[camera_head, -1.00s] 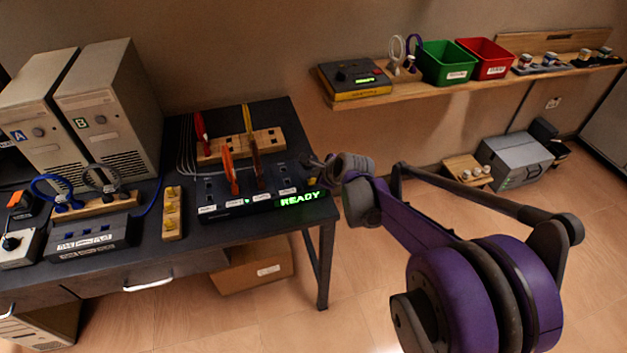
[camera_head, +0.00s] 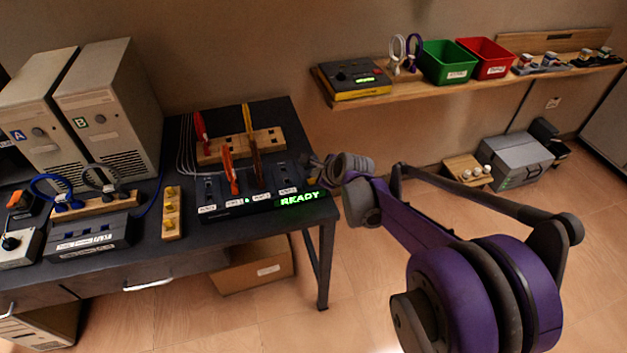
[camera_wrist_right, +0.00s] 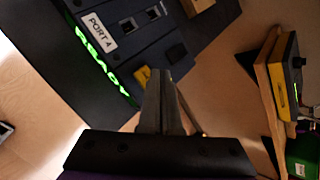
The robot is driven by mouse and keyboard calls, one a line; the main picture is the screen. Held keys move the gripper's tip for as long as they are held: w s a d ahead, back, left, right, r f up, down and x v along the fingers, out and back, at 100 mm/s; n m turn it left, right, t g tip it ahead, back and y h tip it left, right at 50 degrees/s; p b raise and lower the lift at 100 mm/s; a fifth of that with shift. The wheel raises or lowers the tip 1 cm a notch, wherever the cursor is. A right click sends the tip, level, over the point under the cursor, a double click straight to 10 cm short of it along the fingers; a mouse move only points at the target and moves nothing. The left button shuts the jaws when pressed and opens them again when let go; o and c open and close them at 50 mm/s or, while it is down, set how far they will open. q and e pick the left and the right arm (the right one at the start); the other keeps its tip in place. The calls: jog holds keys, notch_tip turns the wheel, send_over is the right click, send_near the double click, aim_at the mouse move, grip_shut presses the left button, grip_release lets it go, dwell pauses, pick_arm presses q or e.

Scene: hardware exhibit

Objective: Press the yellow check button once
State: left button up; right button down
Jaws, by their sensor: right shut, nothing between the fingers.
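The yellow check button (camera_wrist_right: 141,77) shows in the right wrist view near the corner of the dark port panel (camera_wrist_right: 112,58), beside the green lit display. It is partly covered by my right gripper (camera_wrist_right: 160,72), whose fingers are together and empty. The fingertips appear right beside the button; I cannot tell whether they touch it. The display (camera_head: 300,199) reads READY. My left gripper is not in view.
Orange and red plugs (camera_head: 230,172) stand in and behind the panel on the dark table (camera_head: 180,262). Two computer towers (camera_head: 112,105) stand at the left. A wooden shelf (camera_head: 420,86) on the right holds a yellow-edged device (camera_head: 356,78) and green and red bins.

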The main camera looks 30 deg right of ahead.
jog(key=shift+f, duration=0.35)
jog(key=shift+f+b, duration=0.45)
jog(key=shift+b, duration=0.1)
dwell(0.3)
jog(key=shift+r, duration=0.1)
jog(key=shift+r+p, duration=0.6)
jog(key=shift+r, duration=0.15)
jog(key=shift+r+p, duration=1.7)
jog(key=shift+r, duration=0.9)
jog(key=shift+f, duration=0.1)
